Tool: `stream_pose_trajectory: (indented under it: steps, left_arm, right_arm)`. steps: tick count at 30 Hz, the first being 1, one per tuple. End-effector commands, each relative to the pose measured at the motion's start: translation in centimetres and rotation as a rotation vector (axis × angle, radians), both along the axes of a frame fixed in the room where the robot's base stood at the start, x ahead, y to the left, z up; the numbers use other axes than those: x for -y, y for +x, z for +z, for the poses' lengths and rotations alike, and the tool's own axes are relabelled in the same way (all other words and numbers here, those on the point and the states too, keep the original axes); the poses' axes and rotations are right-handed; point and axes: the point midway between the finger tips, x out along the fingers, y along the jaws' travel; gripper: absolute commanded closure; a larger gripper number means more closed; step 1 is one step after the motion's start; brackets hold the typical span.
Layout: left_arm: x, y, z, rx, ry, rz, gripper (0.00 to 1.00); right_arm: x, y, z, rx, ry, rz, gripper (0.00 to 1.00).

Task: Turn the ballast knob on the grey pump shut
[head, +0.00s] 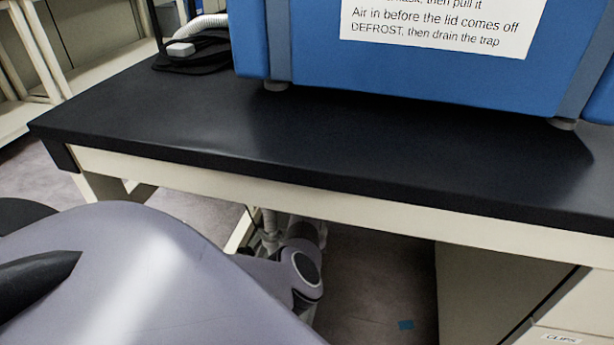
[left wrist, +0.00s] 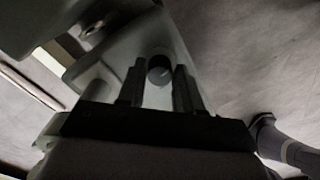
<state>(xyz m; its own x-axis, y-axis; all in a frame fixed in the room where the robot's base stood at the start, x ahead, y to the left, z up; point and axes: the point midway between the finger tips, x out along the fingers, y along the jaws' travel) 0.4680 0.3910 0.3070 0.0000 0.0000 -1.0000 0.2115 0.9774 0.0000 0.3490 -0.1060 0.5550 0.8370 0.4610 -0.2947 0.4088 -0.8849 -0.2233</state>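The grey pump (left wrist: 150,38) shows in the left wrist view as a pale body in shadow. A round dark knob (left wrist: 160,69) with a light mark on its face sits on it. My left gripper (left wrist: 160,72) is open, with one finger on each side of the knob. Narrow gaps seem to show between fingers and knob; I cannot tell if either finger touches it. In the head view my left arm reaches under the bench, and its gripper and the pump's knob are hidden there. My right gripper is in neither view.
A black-topped bench (head: 180,125) spans the head view, its pale front rail above my left arm. A blue machine (head: 400,75) with a printed label stands on it. A cream cabinet (head: 490,290) stands under the bench at right. Black cable (head: 195,55) lies at the back left.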

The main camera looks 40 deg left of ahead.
Motion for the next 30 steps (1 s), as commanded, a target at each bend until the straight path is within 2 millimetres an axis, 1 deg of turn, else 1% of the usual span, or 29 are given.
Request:
stream_pose_trajectory:
  steps: [1, 2, 3, 11, 17, 23, 30]
  left_arm:
    - [0.0, -0.01, 0.0, 0.0, 0.0, 0.0, 0.83]
    - [0.01, 0.0, 0.0, 0.0, 0.0, 0.0, 0.93]
    - [0.01, 0.0, 0.0, 0.0, 0.0, 0.0, 1.0]
    - [0.02, 0.01, 0.01, 0.0, 0.0, 0.017, 1.0]
    - [0.04, 0.06, 0.04, 0.002, -0.001, 0.095, 1.0]
    - [0.06, 0.06, 0.04, 0.002, -0.002, 0.244, 1.0]
    - [0.01, 0.09, 0.03, 0.002, -0.001, 0.471, 1.0]
  right_arm:
    - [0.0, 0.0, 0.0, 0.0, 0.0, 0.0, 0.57]
    - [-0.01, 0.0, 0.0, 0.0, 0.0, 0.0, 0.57]
    - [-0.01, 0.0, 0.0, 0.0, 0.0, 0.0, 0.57]
    - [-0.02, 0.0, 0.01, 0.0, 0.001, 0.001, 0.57]
    - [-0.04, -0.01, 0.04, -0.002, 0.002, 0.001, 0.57]
    - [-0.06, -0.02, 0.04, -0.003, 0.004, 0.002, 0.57]
    - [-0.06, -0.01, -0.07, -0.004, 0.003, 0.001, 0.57]
